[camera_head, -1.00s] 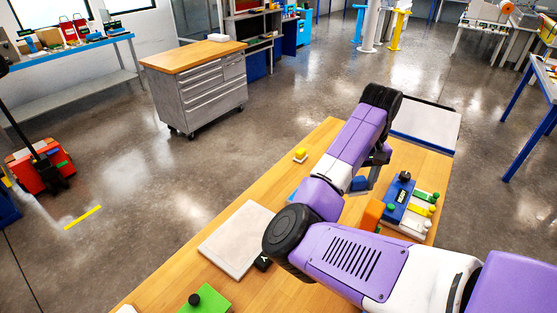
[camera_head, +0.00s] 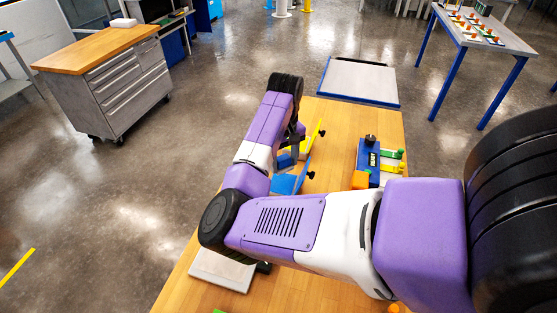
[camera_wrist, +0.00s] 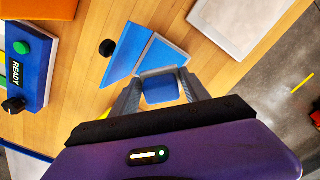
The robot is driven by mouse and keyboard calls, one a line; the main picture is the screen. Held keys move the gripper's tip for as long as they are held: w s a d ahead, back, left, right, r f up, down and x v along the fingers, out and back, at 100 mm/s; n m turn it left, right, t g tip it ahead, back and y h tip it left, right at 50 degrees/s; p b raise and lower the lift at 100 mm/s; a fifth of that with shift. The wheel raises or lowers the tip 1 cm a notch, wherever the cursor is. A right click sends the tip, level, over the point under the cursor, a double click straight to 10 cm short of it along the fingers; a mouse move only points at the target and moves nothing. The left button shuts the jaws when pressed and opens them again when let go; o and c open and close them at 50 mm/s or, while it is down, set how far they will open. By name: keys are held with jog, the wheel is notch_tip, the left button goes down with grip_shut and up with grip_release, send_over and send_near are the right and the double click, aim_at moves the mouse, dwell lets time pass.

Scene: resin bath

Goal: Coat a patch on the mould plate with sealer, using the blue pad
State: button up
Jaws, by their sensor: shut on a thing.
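My gripper (camera_wrist: 158,90) is shut on the blue pad (camera_wrist: 161,89) between its fingers. In the head view the blue pad (camera_head: 285,160) shows at the end of my arm, over the wooden bench; I cannot tell whether it touches anything below. A pale grey plate (camera_head: 222,272), which looks like the mould plate, lies at the bench's near left, partly hidden by my arm; it also shows in the wrist view (camera_wrist: 238,18). Beside the gripper is a blue angled piece (camera_wrist: 128,50) with a dark knob. The sealer is not clearly identifiable.
A blue box (camera_wrist: 32,55) labelled READY, with a green button and dark knob, stands right of the gripper in the head view. An orange block (camera_head: 360,180) is beside it. A blue-edged pale tray (camera_head: 358,80) lies at the far end. Bare wood (camera_head: 290,290) shows nearby.

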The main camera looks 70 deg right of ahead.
aim_at(284, 185)
jog(key=shift+f+b, duration=0.7)
jog(key=shift+f, duration=0.65)
notch_tip(284, 185, down, 4)
jog(key=b, duration=0.4)
jog(key=shift+r, duration=0.2)
jog(key=shift+f, duration=0.55)
dwell(2.0)
notch_tip(284, 185, up, 5)
jog(key=p, duration=0.5)
jog(key=shift+p, duration=0.3)
jog(key=shift+r, duration=1.05)
